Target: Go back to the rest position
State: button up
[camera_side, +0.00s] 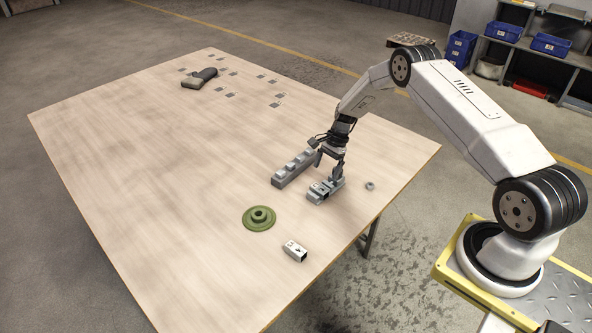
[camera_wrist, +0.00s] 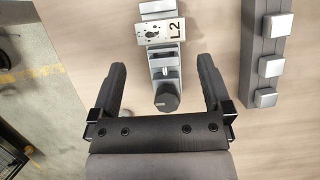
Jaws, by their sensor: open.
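My gripper (camera_side: 331,168) is over the near right part of the table, just above a small grey vise (camera_side: 318,199). In the wrist view my gripper (camera_wrist: 163,75) has its two black fingers wide apart, with nothing held between them. The vise (camera_wrist: 165,78) shows between and beyond the fingers, with a round dark knob at its near end. In the side view my gripper partly hides the vise and bracket.
A grey rail with several blocks (camera_side: 291,172) lies beside the vise. A green flanged disc (camera_side: 260,219), a loose bracket (camera_side: 294,250) and a small ring (camera_side: 370,185) lie nearby. A dark handheld tool (camera_side: 199,79) and several small plates lie far off. The table's middle is clear.

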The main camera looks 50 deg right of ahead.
jog(key=shift+r, duration=0.1)
dwell(0.3)
jog(key=shift+a+r, duration=0.2)
jog(key=shift+r, duration=0.05)
jog(key=s+a+r+n+t+h, duration=0.1)
jog(key=s+a+r+n+h, duration=0.1)
jog(key=s+a+r+n, duration=0.65)
jog(key=s+a+r+n+h, duration=0.25)
jog(key=a+r+n, duration=0.3)
jog(key=r, duration=0.55)
jog(key=s+a+r+n+t, duration=0.1)
jog(key=s+a+n, duration=0.3)
jog(key=s, duration=0.6)
jog(key=shift+s+r, duration=0.25)
jog(key=shift+r, duration=0.25)
